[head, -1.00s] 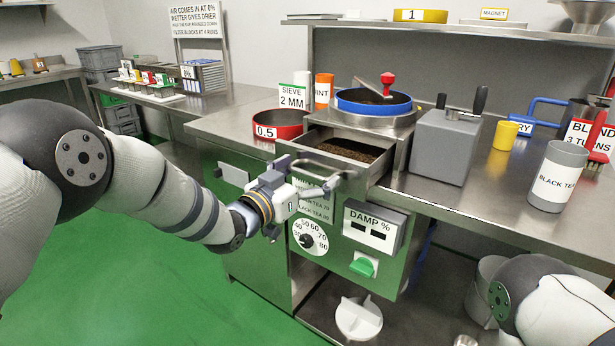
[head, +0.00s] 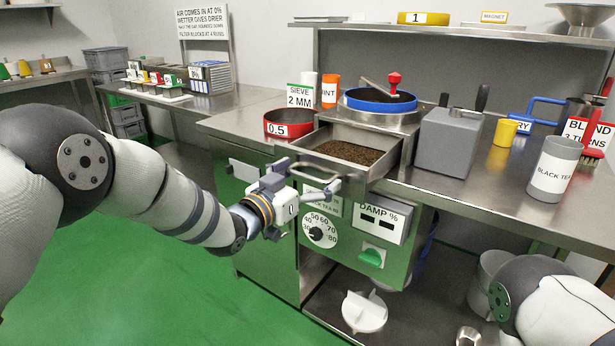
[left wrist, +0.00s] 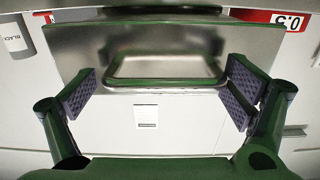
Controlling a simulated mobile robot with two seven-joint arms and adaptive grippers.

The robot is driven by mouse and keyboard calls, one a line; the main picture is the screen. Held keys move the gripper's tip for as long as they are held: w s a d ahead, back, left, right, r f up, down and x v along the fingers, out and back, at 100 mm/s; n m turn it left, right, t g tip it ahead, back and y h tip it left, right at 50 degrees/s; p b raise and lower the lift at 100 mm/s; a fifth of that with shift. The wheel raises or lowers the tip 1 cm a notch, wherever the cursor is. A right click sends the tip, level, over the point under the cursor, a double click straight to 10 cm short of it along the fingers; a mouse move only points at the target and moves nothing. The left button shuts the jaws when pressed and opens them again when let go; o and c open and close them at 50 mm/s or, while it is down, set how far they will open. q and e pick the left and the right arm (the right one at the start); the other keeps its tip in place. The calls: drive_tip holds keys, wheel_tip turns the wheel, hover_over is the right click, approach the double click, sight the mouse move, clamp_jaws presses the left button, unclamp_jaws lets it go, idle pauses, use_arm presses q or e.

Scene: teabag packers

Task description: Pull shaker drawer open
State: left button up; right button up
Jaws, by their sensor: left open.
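The shaker drawer (head: 390,160) is a steel box sticking out of the shaker under the blue-rimmed sieve (head: 380,100). Dark tea (head: 350,152) lies in it. Its looped bar handle (head: 325,168) spans the front face. My left gripper (head: 307,177) is at the handle, with its fingers spread. In the left wrist view, the handle (left wrist: 165,82) lies between the two open, padded fingers (left wrist: 160,92), with a gap at each side. The drawer's plain front (left wrist: 70,60) fills the middle there. My right gripper is out of view.
A red sieve marked 0.5 (head: 289,124) stands left of the drawer. A grey box with handles (head: 450,145) stands to the right. Below are a dial (head: 320,231), a DAMP % box (head: 378,220) and a green switch (head: 372,257). The green floor in front is clear.

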use_arm(q)
drive_tip(key=shift+a+f, duration=0.1)
drive_tip(key=v, duration=1.2)
